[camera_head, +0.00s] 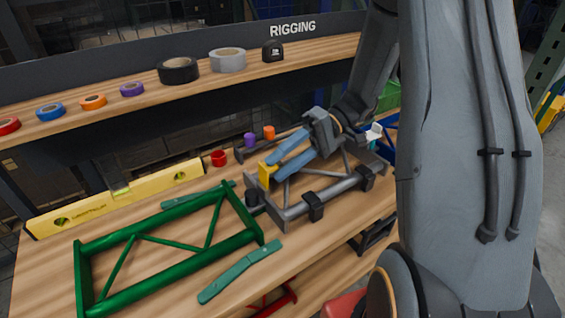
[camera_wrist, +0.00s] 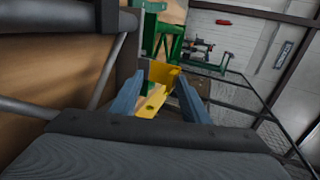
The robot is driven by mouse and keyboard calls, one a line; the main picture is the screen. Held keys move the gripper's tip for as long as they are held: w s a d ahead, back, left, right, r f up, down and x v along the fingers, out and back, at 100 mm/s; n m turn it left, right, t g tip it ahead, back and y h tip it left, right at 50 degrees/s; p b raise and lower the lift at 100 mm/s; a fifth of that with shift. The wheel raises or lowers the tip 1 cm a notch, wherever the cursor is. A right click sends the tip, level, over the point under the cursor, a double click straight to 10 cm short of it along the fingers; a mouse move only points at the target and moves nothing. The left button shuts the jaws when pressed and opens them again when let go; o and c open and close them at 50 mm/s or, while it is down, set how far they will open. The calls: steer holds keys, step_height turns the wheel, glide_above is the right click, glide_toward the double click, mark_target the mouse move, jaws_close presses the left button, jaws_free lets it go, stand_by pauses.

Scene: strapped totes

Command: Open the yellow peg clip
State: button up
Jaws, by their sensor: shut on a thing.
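The yellow peg clip (camera_head: 264,174) is at the left end of the grey tube frame (camera_head: 335,190) on the bench. My gripper (camera_head: 274,168) reaches in from the right with its blue fingers, and its tips are at the clip. In the wrist view the clip (camera_wrist: 164,74) is a bent yellow plate between the two blue fingers (camera_wrist: 158,100). My gripper is shut on it. The fingers hide part of the clip, and I cannot tell whether the clip is open.
A green frame (camera_head: 165,242) and a teal-handled tool (camera_head: 240,272) lie left and in front. A yellow level (camera_head: 120,197) stands behind. Small red (camera_head: 218,158), purple (camera_head: 250,140) and orange (camera_head: 269,132) pieces are near the back. Black clamps (camera_head: 313,206) sit on the grey frame.

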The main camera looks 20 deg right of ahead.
steer(key=shift+s+f, duration=0.2)
steer(key=shift+f, duration=0.15)
stand_by(0.3)
steer(key=o, duration=0.4)
steer(key=shift+c, duration=1.1)
steer(key=w+d, duration=0.3)
steer(key=d, duration=0.5)
steer(key=shift+d+r+b, duration=0.15)
steer(key=shift+d+b, duration=0.2)
steer(key=shift+b, duration=0.05)
